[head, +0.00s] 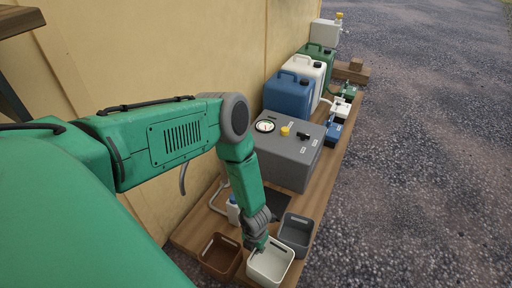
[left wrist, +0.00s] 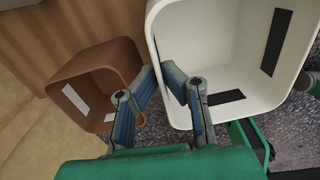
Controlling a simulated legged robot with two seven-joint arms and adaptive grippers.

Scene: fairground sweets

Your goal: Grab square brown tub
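The square brown tub (head: 220,257) stands open on the wooden deck, just left of my left gripper. It also shows in the left wrist view (left wrist: 95,85), with a pale label inside. Whether the white tub is off the deck is hard to tell. My right gripper is out of view.
A grey tub (head: 297,229) stands behind the white one. A grey box with a gauge (head: 290,155) and several canisters (head: 288,97) line the deck further back. A tan wall (head: 170,60) runs along the left; open gravel (head: 420,180) lies right.

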